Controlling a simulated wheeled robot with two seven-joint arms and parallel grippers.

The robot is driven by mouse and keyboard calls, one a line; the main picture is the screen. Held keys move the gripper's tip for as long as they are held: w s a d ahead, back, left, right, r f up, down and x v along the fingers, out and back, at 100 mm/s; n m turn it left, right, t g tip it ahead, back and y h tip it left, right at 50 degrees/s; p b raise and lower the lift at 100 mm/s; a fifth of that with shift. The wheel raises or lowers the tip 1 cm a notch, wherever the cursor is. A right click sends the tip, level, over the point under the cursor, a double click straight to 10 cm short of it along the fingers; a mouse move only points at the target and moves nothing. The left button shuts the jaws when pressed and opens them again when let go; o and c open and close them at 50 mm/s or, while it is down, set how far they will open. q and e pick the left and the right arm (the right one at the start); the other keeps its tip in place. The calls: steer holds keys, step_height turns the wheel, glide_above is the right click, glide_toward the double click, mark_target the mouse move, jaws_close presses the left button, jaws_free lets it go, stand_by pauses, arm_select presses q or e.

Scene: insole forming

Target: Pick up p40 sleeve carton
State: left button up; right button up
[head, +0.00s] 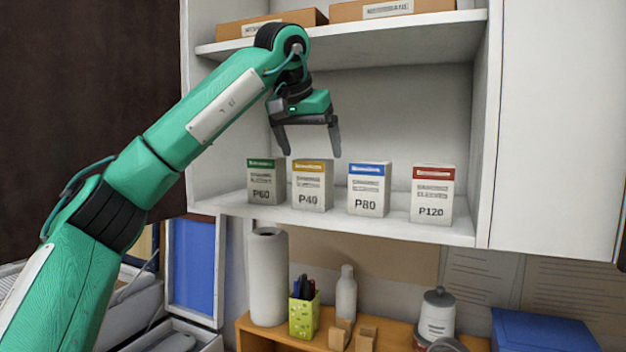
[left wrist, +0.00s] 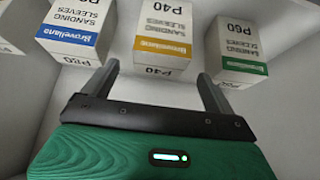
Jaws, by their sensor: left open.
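The P40 sleeve carton (head: 312,187) is white with a yellow band and stands upright on the lower shelf, second from the left. My left gripper (head: 309,155) is open and empty, pointing down just above the P40 carton. In the left wrist view, the P40 carton (left wrist: 163,45) stands beyond and between the two open fingers of my left gripper (left wrist: 160,82), with no visible contact. My right gripper does not show in either view.
The green-banded P60 carton (head: 265,182) stands close on the left, the blue-banded P80 carton (head: 369,190) on the right, and the red-banded P120 carton (head: 432,195) farther right. An upper shelf (head: 400,26) holds brown boxes above the gripper.

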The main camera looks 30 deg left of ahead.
mark_target(313, 160)
arm_select(q)
steer(key=shift+p+x, duration=0.6)
steer(key=shift+x, duration=0.45)
steer(key=p+x, duration=0.2)
steer(key=x, duration=0.1)
steer(key=shift+s, duration=0.1)
steer(key=shift+w+f, duration=0.35)
steer(key=shift+f, duration=0.2)
steer(key=shift+s+d+r, duration=0.1)
steer(key=shift+s, duration=0.05)
steer(key=c, duration=1.2)
steer(key=shift+o, duration=0.2)
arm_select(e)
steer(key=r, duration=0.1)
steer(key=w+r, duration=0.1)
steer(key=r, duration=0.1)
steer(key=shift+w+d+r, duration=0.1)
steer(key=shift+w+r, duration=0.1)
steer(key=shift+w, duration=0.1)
